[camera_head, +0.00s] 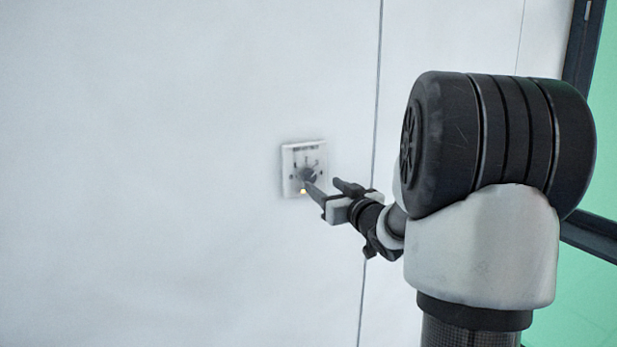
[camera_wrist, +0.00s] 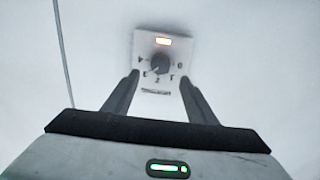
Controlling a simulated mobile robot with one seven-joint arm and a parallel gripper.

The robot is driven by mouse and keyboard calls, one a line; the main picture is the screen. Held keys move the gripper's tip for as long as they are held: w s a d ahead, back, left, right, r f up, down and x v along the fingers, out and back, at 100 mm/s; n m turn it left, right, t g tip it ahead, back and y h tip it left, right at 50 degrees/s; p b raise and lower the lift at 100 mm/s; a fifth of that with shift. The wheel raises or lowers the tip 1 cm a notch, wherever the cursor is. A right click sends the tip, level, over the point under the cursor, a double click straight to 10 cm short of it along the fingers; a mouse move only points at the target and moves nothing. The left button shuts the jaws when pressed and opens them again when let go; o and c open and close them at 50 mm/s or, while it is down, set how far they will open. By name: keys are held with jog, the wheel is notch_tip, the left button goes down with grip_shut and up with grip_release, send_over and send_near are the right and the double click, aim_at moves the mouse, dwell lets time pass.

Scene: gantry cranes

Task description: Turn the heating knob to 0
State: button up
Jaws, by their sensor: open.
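The heating knob (camera_head: 307,174) is a dark round dial on a small white wall plate (camera_head: 289,160). In the wrist view the knob (camera_wrist: 160,63) sits in the middle of the plate (camera_wrist: 143,43), with several marks around it and a lit orange-white indicator (camera_wrist: 162,41) above it. That view looks upside down against the head view. The knob's pointer is too small to read. My gripper (camera_head: 323,184) is open in front of the plate, reaching in from the right. In the wrist view its fingers (camera_wrist: 160,79) stand apart, one on each side below the knob. I cannot tell contact.
The plain white wall (camera_head: 150,180) around the plate is clear. A thin vertical seam (camera_head: 374,120) runs to the right of the plate. A dark frame with green panels (camera_head: 603,110) stands at the far right. My arm covers much of the right side.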

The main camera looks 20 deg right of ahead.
aim_at(311, 177)
jog(key=w, duration=0.8)
jog(key=shift+a+p, duration=0.15)
jog(key=shift+p, duration=0.25)
jog(key=shift+c, duration=0.4)
jog(key=c, duration=1)
